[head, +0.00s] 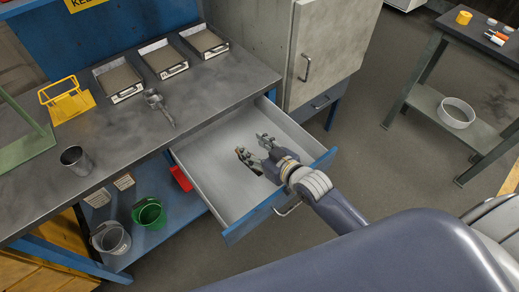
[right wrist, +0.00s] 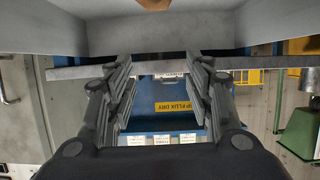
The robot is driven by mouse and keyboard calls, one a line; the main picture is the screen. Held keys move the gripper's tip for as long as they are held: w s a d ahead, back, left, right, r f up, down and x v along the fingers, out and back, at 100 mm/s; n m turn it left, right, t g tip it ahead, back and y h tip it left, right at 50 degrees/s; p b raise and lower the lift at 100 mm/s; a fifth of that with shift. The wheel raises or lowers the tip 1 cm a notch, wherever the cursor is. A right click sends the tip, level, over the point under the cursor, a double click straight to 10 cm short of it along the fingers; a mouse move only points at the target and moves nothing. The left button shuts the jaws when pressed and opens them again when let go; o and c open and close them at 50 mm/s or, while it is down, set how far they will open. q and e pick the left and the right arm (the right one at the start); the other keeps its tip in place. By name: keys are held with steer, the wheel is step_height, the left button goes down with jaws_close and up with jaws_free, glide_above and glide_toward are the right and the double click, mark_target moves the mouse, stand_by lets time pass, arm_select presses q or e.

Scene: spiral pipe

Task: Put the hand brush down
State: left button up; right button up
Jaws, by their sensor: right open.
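My right gripper (head: 254,148) is over the inside of the open drawer (head: 208,165), with its fingers spread. In the right wrist view the two fingers (right wrist: 160,80) stand apart with nothing between them. A small brown piece (right wrist: 153,4) shows at the top edge of that view, inside the pale drawer and apart from the fingers. It may be part of the hand brush, but too little shows to tell. The brush is not clearly visible in the head view, where the gripper covers part of the drawer floor. My left gripper is not in view.
The workbench (head: 100,150) holds several trays, a grey scoop (head: 156,102), a metal cup (head: 75,160) and a yellow holder (head: 68,100). Buckets, one of them green (head: 148,213), stand on the shelf below. A grey cabinet (head: 335,45) stands behind the drawer. The drawer floor looks largely clear.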

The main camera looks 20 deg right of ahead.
steer(key=shift+s+a+f, duration=0.1)
steer(key=shift+s+f, duration=0.25)
steer(key=shift+f, duration=0.2)
steer(key=shift+s+r+g, duration=0.15)
steer(key=shift+s+g, duration=0.05)
steer(key=shift+g, duration=0.1)
steer(key=v, duration=1.1)
steer(key=shift+d+r, duration=0.25)
steer(key=shift+r, duration=0.2)
